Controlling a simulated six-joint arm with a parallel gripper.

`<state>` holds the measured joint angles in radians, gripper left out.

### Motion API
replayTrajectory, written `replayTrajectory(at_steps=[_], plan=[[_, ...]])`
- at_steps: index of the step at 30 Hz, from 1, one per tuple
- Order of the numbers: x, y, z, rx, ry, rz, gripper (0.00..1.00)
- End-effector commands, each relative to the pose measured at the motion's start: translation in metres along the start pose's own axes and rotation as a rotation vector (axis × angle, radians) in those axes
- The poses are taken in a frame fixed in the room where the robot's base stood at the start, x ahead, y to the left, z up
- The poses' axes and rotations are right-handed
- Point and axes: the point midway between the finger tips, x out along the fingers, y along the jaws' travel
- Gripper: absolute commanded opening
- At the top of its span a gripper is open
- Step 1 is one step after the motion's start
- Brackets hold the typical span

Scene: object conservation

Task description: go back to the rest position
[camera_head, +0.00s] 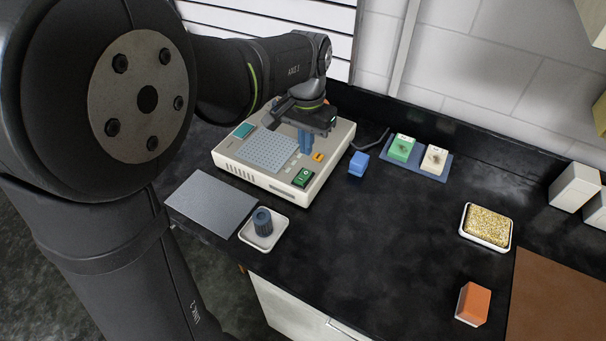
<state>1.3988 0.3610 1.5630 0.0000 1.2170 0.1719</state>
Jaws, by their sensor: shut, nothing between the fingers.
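My gripper (305,143) is shut and empty. It points down over the right part of a cream-coloured device (240,177). Its blue-grey fingers are close above the device's top, near an orange button (318,157); I cannot tell whether they touch it. A green switch (303,177) sits at the device's front right corner. A perforated metal plate (268,151) lies on the device's top, with a small teal display (243,130) to its left. My arm reaches in from the left and hides part of the device's back edge.
A grey mat (210,203) and a white dish (273,236) with a dark knob (262,222) lie in front. The middle counter is clear.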

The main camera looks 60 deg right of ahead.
Motion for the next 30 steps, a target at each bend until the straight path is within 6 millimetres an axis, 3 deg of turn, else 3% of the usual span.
replayTrajectory(at_steps=[14, 30], plan=[[-0.003, 0.0, 0.0, 0.0, -0.001, 0.0, 0.0], [0.061, 0.0, 0.0, 0.0, -0.002, 0.0, 0.0]])
